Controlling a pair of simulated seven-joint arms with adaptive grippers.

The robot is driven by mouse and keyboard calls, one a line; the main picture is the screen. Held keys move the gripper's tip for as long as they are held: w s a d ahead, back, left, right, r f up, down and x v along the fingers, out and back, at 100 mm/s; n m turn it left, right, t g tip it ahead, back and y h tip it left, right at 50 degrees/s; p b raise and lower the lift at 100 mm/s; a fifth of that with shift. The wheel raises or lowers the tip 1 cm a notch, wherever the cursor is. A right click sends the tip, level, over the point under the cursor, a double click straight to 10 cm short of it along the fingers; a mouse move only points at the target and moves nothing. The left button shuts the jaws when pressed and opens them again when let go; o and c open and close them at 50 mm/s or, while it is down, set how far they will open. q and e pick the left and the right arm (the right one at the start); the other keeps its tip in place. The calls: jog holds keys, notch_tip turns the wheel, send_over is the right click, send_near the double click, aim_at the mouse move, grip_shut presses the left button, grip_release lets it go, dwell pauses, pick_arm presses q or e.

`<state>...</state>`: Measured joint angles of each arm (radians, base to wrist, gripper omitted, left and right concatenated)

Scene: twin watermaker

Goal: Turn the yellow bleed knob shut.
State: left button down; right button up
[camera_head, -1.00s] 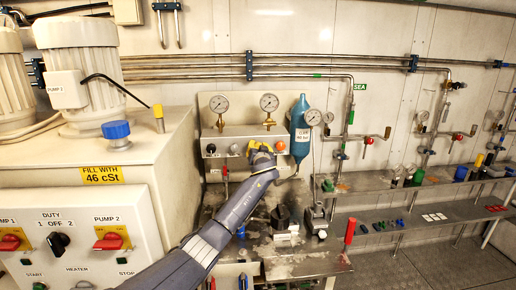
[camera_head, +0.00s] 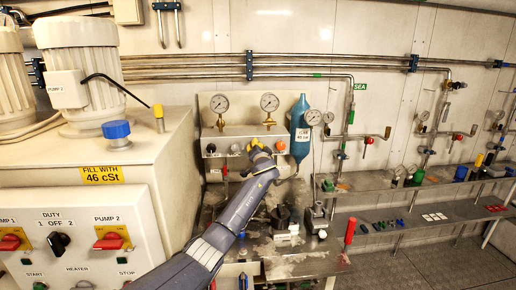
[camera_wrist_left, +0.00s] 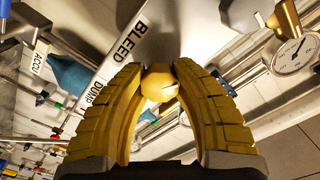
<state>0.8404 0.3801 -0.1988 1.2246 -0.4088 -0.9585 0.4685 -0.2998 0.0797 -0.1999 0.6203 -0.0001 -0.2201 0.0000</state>
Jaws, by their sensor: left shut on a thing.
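The yellow bleed knob (camera_wrist_left: 158,84) shows in the left wrist view, between the tips of my left gripper (camera_wrist_left: 160,80). The gripper's yellow ribbed fingers are shut on it, one on each side. The word BLEED stands on the pale panel beside the knob. In the head view my left gripper (camera_head: 260,155) reaches the front of the white gauge panel (camera_head: 230,133) and hides the knob. My right gripper is not in view.
On the panel are a black knob (camera_head: 211,148) and an orange-red knob (camera_head: 280,146), with two gauges above. A blue accumulator bottle (camera_head: 301,120) stands close on the right. A metal bench with tools lies below.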

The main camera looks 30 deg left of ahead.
pick_arm(q)
jog(key=m, duration=0.6)
jog(key=shift+r, duration=0.1)
jog(key=m, duration=0.6)
jog(key=shift+d+m, duration=0.1)
jog(key=shift+m, duration=0.3)
dwell(0.3)
jog(key=c, duration=0.9)
grip_release()
jog(key=v, duration=1.2)
